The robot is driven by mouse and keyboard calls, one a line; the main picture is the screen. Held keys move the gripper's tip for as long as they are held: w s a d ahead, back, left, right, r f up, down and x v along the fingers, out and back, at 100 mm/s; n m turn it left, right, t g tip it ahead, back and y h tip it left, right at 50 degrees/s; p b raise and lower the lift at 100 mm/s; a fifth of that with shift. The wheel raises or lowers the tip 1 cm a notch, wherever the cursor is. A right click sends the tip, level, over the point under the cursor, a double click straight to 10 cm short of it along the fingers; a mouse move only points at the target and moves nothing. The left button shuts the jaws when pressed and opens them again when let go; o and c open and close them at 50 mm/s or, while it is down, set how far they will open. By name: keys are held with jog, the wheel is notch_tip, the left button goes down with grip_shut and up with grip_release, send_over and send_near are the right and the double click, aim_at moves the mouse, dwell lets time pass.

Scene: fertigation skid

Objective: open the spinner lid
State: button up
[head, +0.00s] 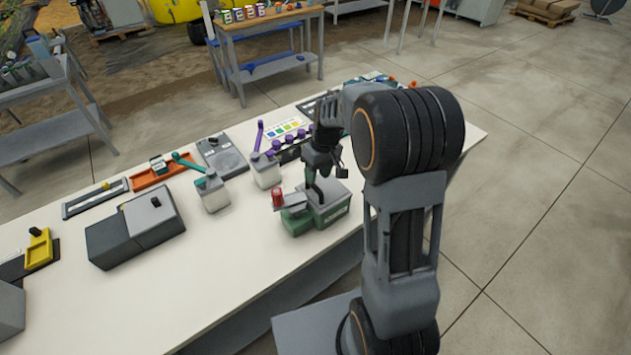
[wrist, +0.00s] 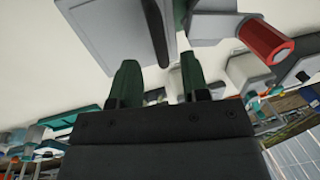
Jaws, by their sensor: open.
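A green box with a grey top (head: 335,206) stands near the table's right front edge. I take this to be the spinner, though no label is readable. Its grey top panel, apparently the lid (wrist: 115,25), fills the upper left of the wrist view and carries a dark bar (wrist: 157,35). A red cylinder (head: 277,197) sits on a grey block at the box's left; it also shows in the wrist view (wrist: 266,42). My gripper (wrist: 159,65) is open, its two dark green fingers apart with nothing visible between them. It points down over the box; contact cannot be told.
A dark grey box with a black knob (head: 156,203) stands to the left. White bottles with teal and purple levers (head: 212,193) stand behind and left of the green box. An orange tray (head: 160,173) lies further back. The white table (head: 235,270) is clear in front.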

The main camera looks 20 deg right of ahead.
aim_at(324, 186)
jog(key=shift+s+a+f, duration=0.1)
jog(key=shift+a+f, duration=0.05)
jog(key=shift+f, duration=0.75)
jog(key=shift+a+f, duration=0.15)
jog(key=shift+f, duration=0.75)
jog(key=shift+c, duration=0.4)
grip_shut()
